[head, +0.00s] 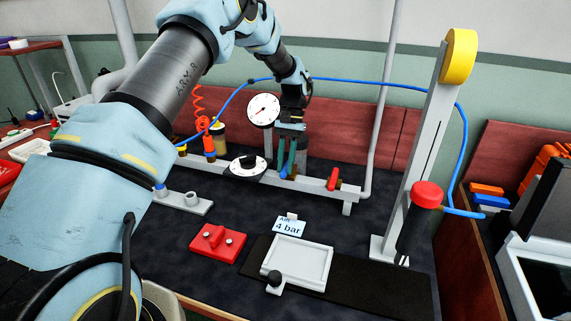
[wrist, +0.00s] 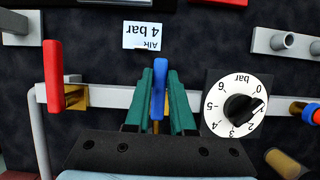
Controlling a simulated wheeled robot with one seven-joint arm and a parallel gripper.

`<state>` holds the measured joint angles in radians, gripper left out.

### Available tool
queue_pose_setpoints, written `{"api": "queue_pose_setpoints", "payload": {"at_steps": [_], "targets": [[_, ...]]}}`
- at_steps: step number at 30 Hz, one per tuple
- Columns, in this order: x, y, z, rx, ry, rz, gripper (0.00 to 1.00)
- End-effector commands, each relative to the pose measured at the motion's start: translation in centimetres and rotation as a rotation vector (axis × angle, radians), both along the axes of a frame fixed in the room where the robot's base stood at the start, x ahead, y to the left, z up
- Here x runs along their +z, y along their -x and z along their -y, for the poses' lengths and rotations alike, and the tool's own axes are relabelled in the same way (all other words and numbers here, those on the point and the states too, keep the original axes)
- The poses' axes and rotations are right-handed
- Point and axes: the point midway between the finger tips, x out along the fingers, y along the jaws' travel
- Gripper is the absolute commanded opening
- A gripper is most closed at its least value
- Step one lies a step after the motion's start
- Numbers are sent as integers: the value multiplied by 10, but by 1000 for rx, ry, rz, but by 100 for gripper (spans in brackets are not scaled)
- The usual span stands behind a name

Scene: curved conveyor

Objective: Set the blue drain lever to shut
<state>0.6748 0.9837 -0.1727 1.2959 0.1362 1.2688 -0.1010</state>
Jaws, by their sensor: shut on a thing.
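The blue drain lever (wrist: 158,80) stands between the green fingers of my gripper (wrist: 158,95) in the wrist view, and the fingers are shut on it. It points across the grey pipe, toward the label. In the head view my gripper (head: 289,158) reaches down to the pipe (head: 311,184), and a bit of the blue lever (head: 284,172) shows at the fingertips.
A red lever (head: 333,179) sits on the same pipe to the right. A black-knobbed dial (head: 246,166) and a round gauge (head: 263,110) stand to the left. A "4 bar" label (head: 290,226), red block (head: 217,242) and white tray (head: 300,262) lie in front.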

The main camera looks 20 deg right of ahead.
Motion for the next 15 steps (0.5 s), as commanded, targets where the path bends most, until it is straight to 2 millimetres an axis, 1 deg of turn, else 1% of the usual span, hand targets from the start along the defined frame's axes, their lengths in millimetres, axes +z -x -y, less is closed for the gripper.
{"api": "queue_pose_setpoints", "payload": {"at_steps": [1, 8, 9, 15], "targets": [[1, -2, 0, -1, 4, 6, 25], [1, -1, 0, 1, 2, 4, 51], [1, -1, 0, 1, 1, 3, 52], [0, -1, 0, 1, 1, 2, 52]]}}
